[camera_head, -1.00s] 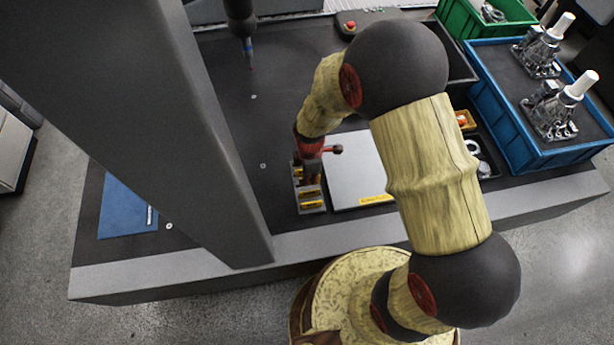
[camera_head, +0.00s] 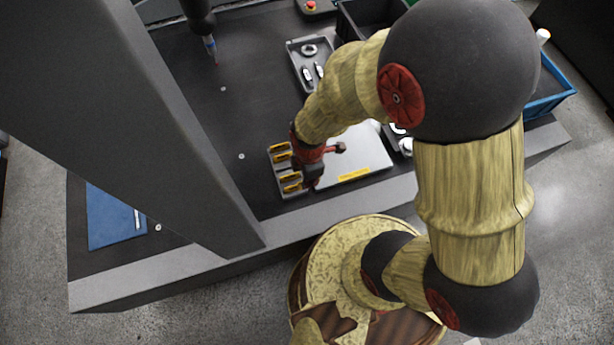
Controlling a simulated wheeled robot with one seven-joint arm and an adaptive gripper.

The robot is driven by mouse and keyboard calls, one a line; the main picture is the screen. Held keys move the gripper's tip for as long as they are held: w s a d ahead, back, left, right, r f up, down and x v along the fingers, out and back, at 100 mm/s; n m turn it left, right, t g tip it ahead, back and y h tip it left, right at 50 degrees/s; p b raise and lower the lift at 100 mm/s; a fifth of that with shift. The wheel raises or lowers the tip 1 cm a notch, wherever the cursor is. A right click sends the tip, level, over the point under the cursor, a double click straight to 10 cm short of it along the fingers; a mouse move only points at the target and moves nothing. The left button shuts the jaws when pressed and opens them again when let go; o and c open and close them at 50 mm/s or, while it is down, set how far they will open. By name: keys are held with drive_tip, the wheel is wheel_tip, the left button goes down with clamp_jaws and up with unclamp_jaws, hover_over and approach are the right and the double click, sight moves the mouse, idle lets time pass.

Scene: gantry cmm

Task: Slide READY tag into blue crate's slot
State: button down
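Several yellow-and-black tags (camera_head: 281,158) stand in a grey slotted rack (camera_head: 273,172) near the front of the dark table. I cannot read which one is the READY tag. My gripper (camera_head: 314,183) points down at the rack's right side, close to its front tags. Its fingers are small and dark, so I cannot tell whether they are open or hold a tag. The blue crate (camera_head: 552,102) is at the right, mostly hidden behind my arm; only its right corner shows, and its slot is not visible.
A flat silver plate (camera_head: 367,153) with a yellow label lies right of the rack. A grey parts tray (camera_head: 292,52) and a black bin (camera_head: 349,27) are behind. A probe (camera_head: 210,45) hangs at back left. A thick grey column (camera_head: 130,130) stands left. A blue mat (camera_head: 108,220) lies far left.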

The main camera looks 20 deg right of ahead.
drive_tip(key=shift+r+p, duration=1.35)
drive_tip(key=shift+r, duration=0.4)
drive_tip(key=shift+f, duration=0.1)
